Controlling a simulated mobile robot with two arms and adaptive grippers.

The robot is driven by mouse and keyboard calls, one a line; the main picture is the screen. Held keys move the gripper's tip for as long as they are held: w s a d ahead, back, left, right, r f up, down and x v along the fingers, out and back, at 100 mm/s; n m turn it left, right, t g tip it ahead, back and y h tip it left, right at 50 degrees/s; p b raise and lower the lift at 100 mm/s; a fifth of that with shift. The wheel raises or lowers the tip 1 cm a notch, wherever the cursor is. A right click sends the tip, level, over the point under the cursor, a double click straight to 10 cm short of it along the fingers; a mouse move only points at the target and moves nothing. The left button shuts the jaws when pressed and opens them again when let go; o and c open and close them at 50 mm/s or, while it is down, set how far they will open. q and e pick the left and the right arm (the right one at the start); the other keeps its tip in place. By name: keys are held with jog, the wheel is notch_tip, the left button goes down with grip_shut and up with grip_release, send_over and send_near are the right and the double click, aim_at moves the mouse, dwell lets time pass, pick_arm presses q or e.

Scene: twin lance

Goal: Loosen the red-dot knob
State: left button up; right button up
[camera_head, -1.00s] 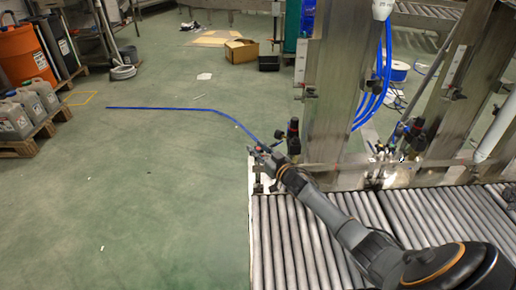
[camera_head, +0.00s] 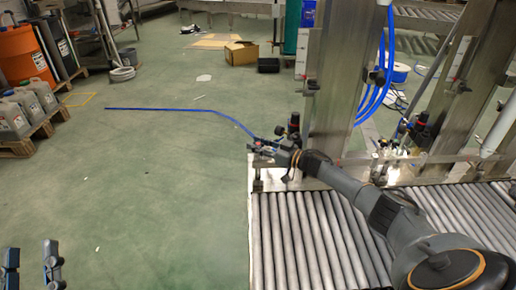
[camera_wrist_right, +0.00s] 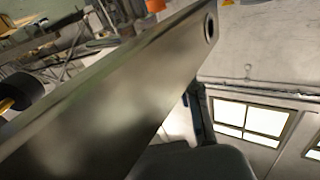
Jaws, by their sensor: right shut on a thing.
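My right gripper (camera_head: 264,148) is at the left end of the conveyor, by the metal post's foot. It is shut on a small part there; this is too small to identify, but it may be a knob. A dark fitting with a red mark (camera_head: 294,124) stands just behind the gripper. A similar one with a red top (camera_head: 422,118) stands further right. I cannot tell which is the red-dot knob. In the right wrist view a broad metal plate (camera_wrist_right: 110,90) fills the middle and hides the grip. My left gripper (camera_head: 31,268) is open and empty, low at the left.
A roller conveyor (camera_head: 310,240) runs along the right under metal posts (camera_head: 340,90). A thin blue strip (camera_head: 170,109) reaches from the gripper area over the floor. Canisters on a pallet (camera_head: 30,140) stand left. The green floor (camera_head: 150,200) between is clear.

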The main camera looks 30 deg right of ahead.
pick_arm(q)
jog(key=shift+s+a+r+t+h+b, duration=0.1)
jog(key=shift+s+r+t+h+b, duration=0.05)
jog(key=shift+s+r+t, duration=0.55)
jog(key=shift+s+r+t+h+b, duration=0.15)
jog(key=shift+s+r+t, duration=0.35)
jog(key=shift+r, duration=0.3)
pick_arm(e)
jog(key=shift+r+y, duration=0.15)
jog(key=shift+y, duration=0.15)
jog(key=o, duration=1.2)
jog(key=shift+w, duration=0.1)
pick_arm(q)
jog(key=shift+w, duration=0.1)
pick_arm(e)
jog(key=shift+s+d+f, duration=0.2)
jog(key=shift+s, duration=0.2)
jog(key=v, duration=1.1)
jog(key=shift+d+r, duration=0.1)
jog(key=shift+r, duration=0.15)
